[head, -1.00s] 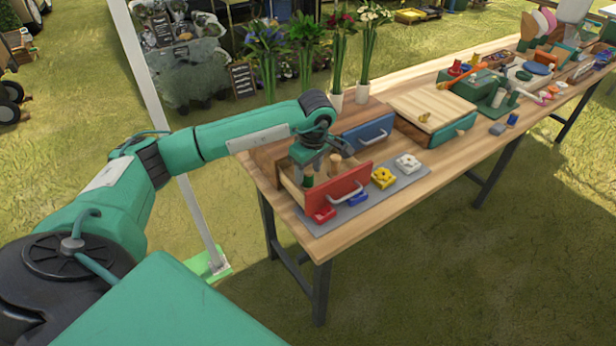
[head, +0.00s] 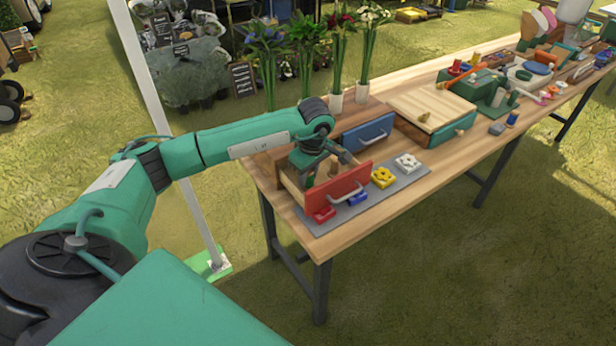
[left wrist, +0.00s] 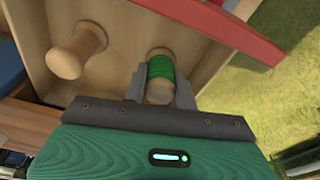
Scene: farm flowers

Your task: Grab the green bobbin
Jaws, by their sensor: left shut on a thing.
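The green bobbin (left wrist: 161,70) is a wooden spool wound with green thread. In the left wrist view it sits between the fingers of my left gripper (left wrist: 160,88), which is shut on it. In the head view my left gripper (head: 318,172) reaches down into the open red-fronted drawer (head: 343,192), and its fingers largely hide the bobbin. A plain wooden bobbin (left wrist: 76,50) stands beside it in the drawer, to the left in the wrist view. My right gripper is not in view.
The drawer's walls and red front stand close around the gripper. A blue-fronted drawer (head: 368,133) is behind it. Yellow (head: 383,177) and white (head: 407,162) pieces lie on the grey mat (head: 372,197). Flower vases line the table's back edge.

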